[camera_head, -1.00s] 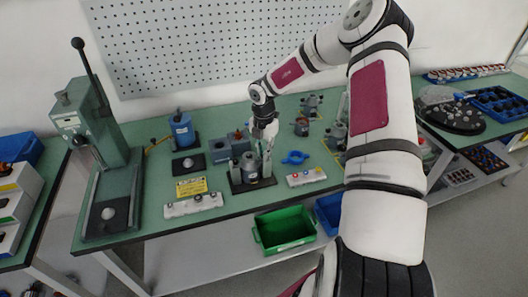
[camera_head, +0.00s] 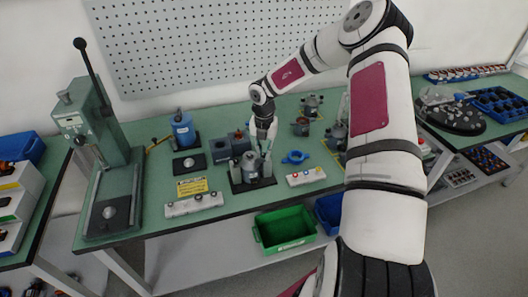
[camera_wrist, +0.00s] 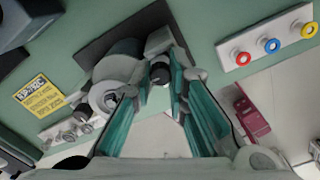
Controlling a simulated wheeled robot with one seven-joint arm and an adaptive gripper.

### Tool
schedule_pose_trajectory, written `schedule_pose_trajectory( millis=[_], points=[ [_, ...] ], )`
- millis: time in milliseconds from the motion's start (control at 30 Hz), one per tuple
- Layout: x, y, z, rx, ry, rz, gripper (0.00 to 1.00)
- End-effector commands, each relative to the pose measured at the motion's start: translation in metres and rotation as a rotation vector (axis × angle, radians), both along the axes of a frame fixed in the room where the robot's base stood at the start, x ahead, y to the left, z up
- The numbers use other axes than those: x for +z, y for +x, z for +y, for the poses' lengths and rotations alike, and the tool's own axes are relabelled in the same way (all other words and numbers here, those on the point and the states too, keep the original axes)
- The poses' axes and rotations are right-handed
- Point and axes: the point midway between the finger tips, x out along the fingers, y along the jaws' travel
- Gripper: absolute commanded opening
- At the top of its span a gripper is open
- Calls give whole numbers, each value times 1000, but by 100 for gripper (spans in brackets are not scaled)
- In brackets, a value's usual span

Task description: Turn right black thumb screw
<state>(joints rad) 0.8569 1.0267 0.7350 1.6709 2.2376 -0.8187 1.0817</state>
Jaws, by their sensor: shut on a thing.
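My gripper (camera_wrist: 164,78) is shut on the black thumb screw (camera_wrist: 160,73), a small dark knob between the two teal-padded fingertips in the wrist view. The fingers hide part of it. Beside it on the left is a grey metal cylinder (camera_wrist: 112,82) on a dark base plate (camera_wrist: 97,42). In the head view my gripper (camera_head: 265,148) reaches down to the right side of this fixture, whose grey cylinder (camera_head: 249,165) stands on the dark base (camera_head: 238,187). The screw is too small to make out there.
A white strip with coloured round sockets (camera_head: 306,177) lies right of the fixture, and a blue clamp-like part (camera_head: 295,157) is behind it. A white terminal strip (camera_head: 193,204) and yellow label (camera_head: 192,187) lie left. A green bin (camera_head: 285,230) sits below the bench edge.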

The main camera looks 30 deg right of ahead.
Motion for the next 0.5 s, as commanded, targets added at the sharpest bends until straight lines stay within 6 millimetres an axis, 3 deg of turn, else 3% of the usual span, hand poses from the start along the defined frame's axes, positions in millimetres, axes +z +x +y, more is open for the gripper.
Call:
schedule_pose_trajectory(
  millis=[100,133,233,500],
  points=[
    [0,0,0,-1,-1,-1,0],
    [0,0,0,-1,-1,-1,17],
    [0,0,0,-1,-1,-1,36],
    [0,1,1,0,1,-1,36]
  ],
)
